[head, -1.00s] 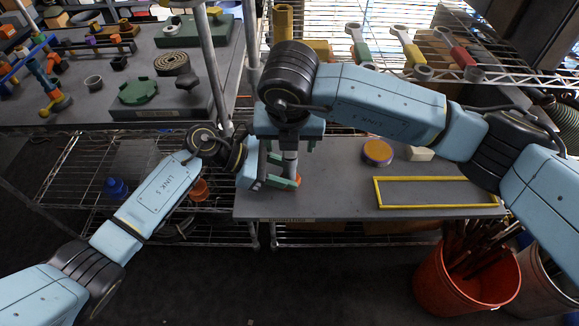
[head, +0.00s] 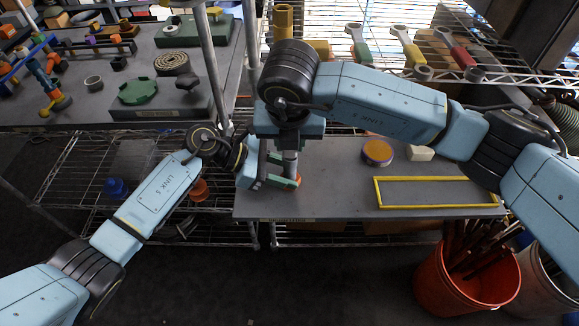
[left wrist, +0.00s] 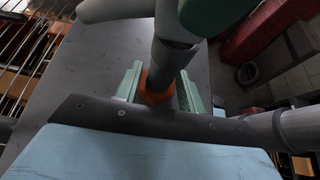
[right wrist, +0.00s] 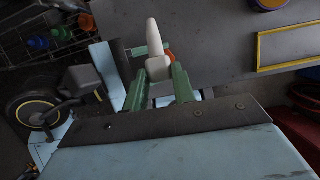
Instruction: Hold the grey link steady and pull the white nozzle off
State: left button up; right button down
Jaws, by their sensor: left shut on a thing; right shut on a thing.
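The grey link (left wrist: 172,58) stands upright on the shelf board, with an orange part (left wrist: 155,88) low on it. My left gripper (head: 286,180) is shut around this lower part from the left side; its green fingers (left wrist: 160,92) show on both sides of it in the left wrist view. The white nozzle (right wrist: 154,38) is at the top, its tapered end pointing away in the right wrist view. My right gripper (right wrist: 168,80) comes from above and is shut on the nozzle. I cannot tell whether nozzle and link are still joined. My right arm hides much of the nozzle in the head view.
A yellow frame (head: 438,206), an orange-topped round piece (head: 377,152) and a white block (head: 421,153) lie on the board to the right. A metal post (head: 211,70) stands close to my left wrist. A red bucket (head: 440,285) is below right.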

jog(key=shift+r, duration=0.65)
jog(key=shift+r, duration=1.9)
pick_arm(q)
jog(key=o, duration=1.2)
jog(key=shift+a, duration=0.1)
jog(key=v, duration=1.2)
jog(key=shift+f, duration=0.1)
